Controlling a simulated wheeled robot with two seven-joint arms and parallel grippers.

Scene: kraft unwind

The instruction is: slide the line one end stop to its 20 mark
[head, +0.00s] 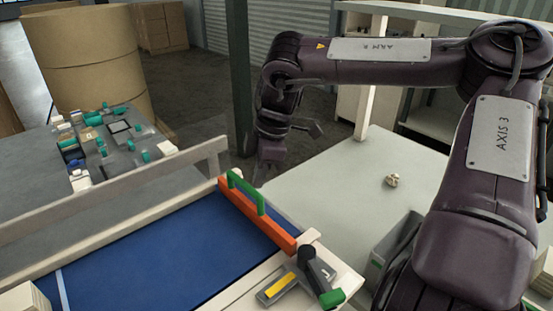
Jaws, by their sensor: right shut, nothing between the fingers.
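The end stop, an orange bar (262,222) with a green arched handle (246,188), lies across the blue belt (165,262) near its far right end. My right gripper (257,173) hangs fingers down, just behind and above the handle in the picture. It is shut with nothing in it, and it looks apart from the handle. No 20 mark can be read from here. My left gripper is out of view.
Pale rails (110,188) run along the belt. A pale table (345,195) with a small crumpled item (392,180) stands behind. A plate with a yellow strip (279,286) lies by the lever. A grey table at left holds several small parts (115,145) before a large brown roll (85,60).

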